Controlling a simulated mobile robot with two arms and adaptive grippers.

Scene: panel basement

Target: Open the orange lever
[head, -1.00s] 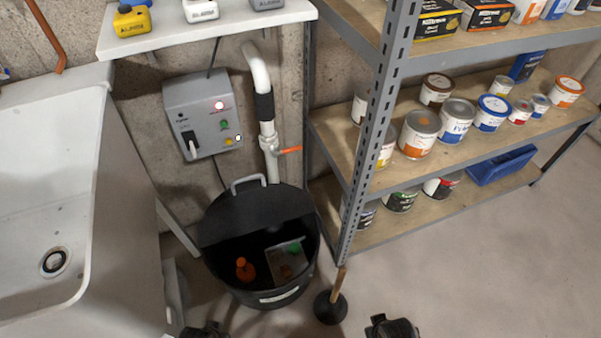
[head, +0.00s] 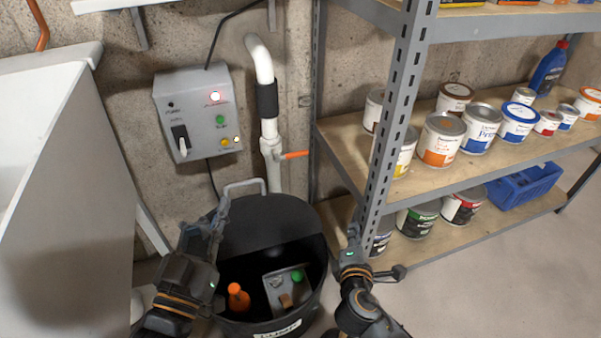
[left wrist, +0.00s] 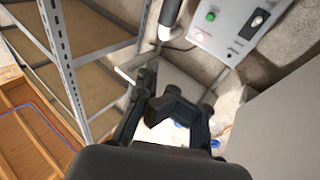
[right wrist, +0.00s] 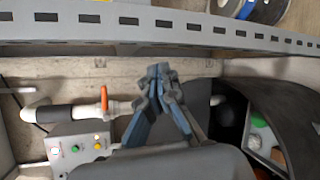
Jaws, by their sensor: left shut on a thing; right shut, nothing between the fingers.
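The orange lever (head: 295,155) sticks out to the right from the valve on the white pipe (head: 265,70), roughly level. It also shows in the right wrist view (right wrist: 104,98), left of the fingers.
A grey control box (head: 198,115) with a lit red lamp hangs left of the pipe. The shelf post (head: 390,130) stands right of the lever, with paint cans (head: 441,140) on the shelves. A white sink (head: 70,190) is at left. The bin holds an orange bottle (head: 238,298).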

